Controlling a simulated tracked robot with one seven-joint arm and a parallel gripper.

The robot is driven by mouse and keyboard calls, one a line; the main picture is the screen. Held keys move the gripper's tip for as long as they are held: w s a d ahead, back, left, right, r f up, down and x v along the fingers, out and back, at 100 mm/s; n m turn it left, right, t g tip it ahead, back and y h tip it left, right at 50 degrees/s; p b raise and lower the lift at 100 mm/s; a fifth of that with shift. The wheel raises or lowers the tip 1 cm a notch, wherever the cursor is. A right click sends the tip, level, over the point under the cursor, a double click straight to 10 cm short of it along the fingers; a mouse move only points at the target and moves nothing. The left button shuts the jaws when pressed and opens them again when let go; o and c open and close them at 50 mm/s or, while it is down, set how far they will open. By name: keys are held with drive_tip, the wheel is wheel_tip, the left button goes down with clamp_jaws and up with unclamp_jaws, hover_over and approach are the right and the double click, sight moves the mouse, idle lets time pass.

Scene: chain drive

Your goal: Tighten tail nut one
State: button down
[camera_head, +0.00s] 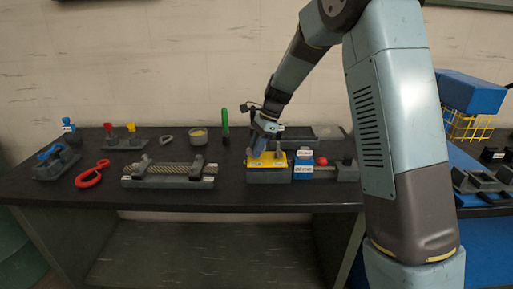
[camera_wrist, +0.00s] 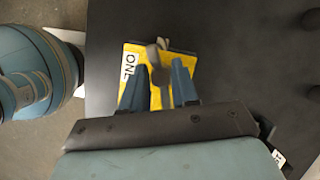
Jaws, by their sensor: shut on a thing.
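A yellow block (camera_wrist: 133,90) labelled ONE lies under my gripper in the wrist view. The same yellow block (camera_head: 267,161) sits on a dark grey base in the head view. My gripper (camera_wrist: 159,76) points down over it, one blue finger on each side of a grey-brown piece (camera_wrist: 157,54), which I take for tail nut one. The jaws are closed on that piece. In the head view my gripper (camera_head: 264,142) is just above the yellow block and hides the nut. The nut's thread and seating cannot be made out.
A labelled blue block (camera_head: 303,166) and a red ball (camera_head: 322,161) stand close to the right. The front table strip is clear.

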drive_tip(key=shift+a+r, duration=0.15)
idle(1.1)
drive_tip(key=c, duration=1.2)
unclamp_jaws()
drive_tip(key=v, duration=1.3)
drive_tip(key=shift+r, duration=0.25)
